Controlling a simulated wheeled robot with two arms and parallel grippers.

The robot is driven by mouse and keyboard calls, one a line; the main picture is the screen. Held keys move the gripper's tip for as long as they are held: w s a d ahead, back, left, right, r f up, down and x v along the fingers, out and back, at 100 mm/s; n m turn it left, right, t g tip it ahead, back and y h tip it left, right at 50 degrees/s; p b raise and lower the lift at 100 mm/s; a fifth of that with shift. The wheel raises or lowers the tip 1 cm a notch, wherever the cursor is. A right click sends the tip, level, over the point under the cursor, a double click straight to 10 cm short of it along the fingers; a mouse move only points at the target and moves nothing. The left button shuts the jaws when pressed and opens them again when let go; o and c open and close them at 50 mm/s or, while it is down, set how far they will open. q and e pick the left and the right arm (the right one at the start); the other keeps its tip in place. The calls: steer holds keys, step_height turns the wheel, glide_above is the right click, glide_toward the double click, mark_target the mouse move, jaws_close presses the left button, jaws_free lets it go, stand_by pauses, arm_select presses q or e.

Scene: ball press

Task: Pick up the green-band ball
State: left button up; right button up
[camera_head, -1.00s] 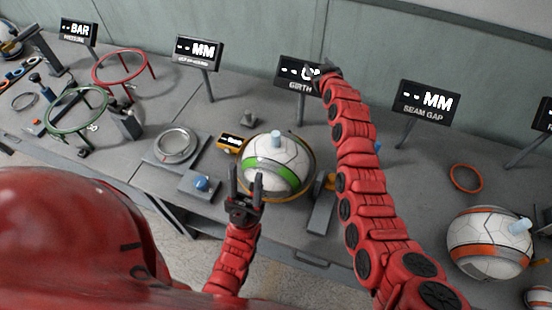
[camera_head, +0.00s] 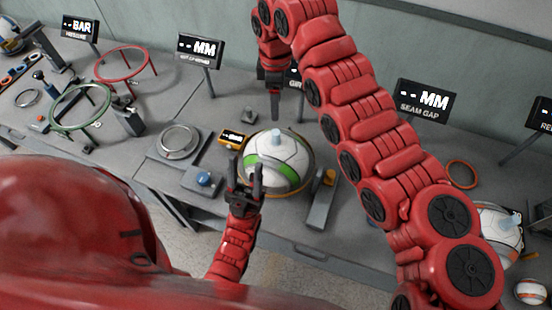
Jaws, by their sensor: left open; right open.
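The green-band ball (camera_head: 281,153) is white with a green stripe and a pale blue plug on top. It sits in a ring-shaped holder on the bench, in the middle of the view. My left gripper (camera_head: 246,170) is open, with its fingers upright at the ball's near left side; I cannot tell if they touch it. My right gripper (camera_head: 275,100) points down above and behind the ball, apart from it. Its arm arches in from the right. The space between its fingers is hard to see.
A GIRTH display (camera_head: 293,76) behind the ball is mostly hidden by my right arm. An orange-band ball (camera_head: 497,232) is partly hidden at right. A round metal ring (camera_head: 180,140), a blue button (camera_head: 203,179) and a yellow gauge (camera_head: 232,138) stand left of the ball.

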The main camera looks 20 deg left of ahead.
mark_target(276, 132)
step_height(276, 132, down, 8)
steer(key=p, duration=0.3)
steer(key=shift+f, duration=0.2)
steer(key=shift+f+p, duration=0.15)
steer(key=shift+p, duration=0.3)
step_height(276, 132, down, 4)
steer(key=p, duration=0.3)
steer(key=shift+f, duration=0.55)
steer(key=shift+c, duration=0.3)
jaws_close()
